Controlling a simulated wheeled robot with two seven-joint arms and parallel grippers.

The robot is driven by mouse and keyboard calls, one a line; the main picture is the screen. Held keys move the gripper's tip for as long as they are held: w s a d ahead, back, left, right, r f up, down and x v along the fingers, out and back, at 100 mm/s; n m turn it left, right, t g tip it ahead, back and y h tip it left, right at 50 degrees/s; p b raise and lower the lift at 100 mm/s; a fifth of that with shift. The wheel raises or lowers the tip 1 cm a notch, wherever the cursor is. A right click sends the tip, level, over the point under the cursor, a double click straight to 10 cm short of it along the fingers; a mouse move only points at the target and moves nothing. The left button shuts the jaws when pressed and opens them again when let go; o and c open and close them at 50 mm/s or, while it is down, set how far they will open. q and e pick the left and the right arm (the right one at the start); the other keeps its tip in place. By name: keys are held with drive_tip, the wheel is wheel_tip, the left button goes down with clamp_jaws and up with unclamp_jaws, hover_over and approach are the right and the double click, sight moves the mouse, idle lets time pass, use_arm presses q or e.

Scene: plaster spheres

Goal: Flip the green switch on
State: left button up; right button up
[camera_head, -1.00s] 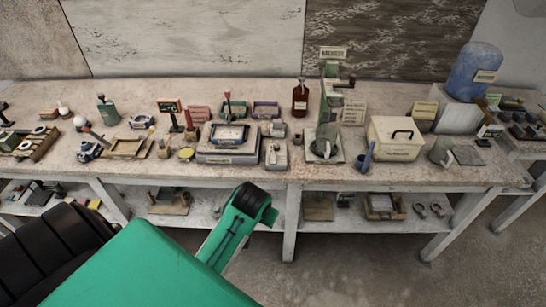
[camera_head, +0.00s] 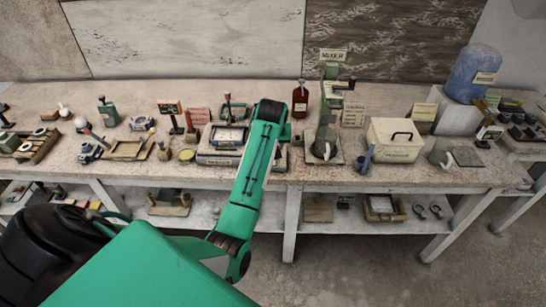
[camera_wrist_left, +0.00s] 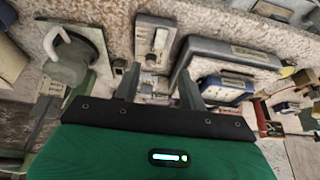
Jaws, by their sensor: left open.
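My left gripper (camera_wrist_left: 159,84) shows in the left wrist view, open and empty, with its two dark fingers spread apart. Just beyond the fingers lies a small light-grey box (camera_wrist_left: 155,36) with a raised switch-like part on its face. The box is apart from the fingers as far as I can see. I cannot make out green on it. In the head view my green left arm reaches up over the table, covers the place of this box and hides the gripper. My right gripper is not in view.
The scale (camera_head: 211,158) stands left of my arm, with its blue-framed dial (camera_wrist_left: 228,88) close to one finger. A green press-like stand (camera_head: 326,120) and a cream box (camera_head: 394,139) stand to the right. The table's front edge (camera_head: 400,186) runs below; several small objects crowd the top.

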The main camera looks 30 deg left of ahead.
use_arm(q)
drive_tip(key=p+x, duration=0.2)
drive_tip(key=x, duration=1)
drive_tip(key=shift+s, duration=0.15)
drive_tip(key=shift+c, duration=0.4)
clamp_jaws()
drive_tip(key=shift+r, duration=0.2)
drive_tip(key=shift+w+a+g+h+p, duration=0.15)
drive_tip(key=shift+w+g+h+p, duration=0.2)
drive_tip(key=shift+g+p, duration=0.3)
drive_tip(key=shift+a+g+h, duration=0.1)
drive_tip(key=shift+g+h, duration=0.25)
drive_tip(key=shift+g, duration=0.2)
drive_tip(key=shift+w+a+f+g+h+b, duration=0.15)
drive_tip(key=shift+g+h+b, duration=0.35)
drive_tip(key=shift+g, duration=0.3)
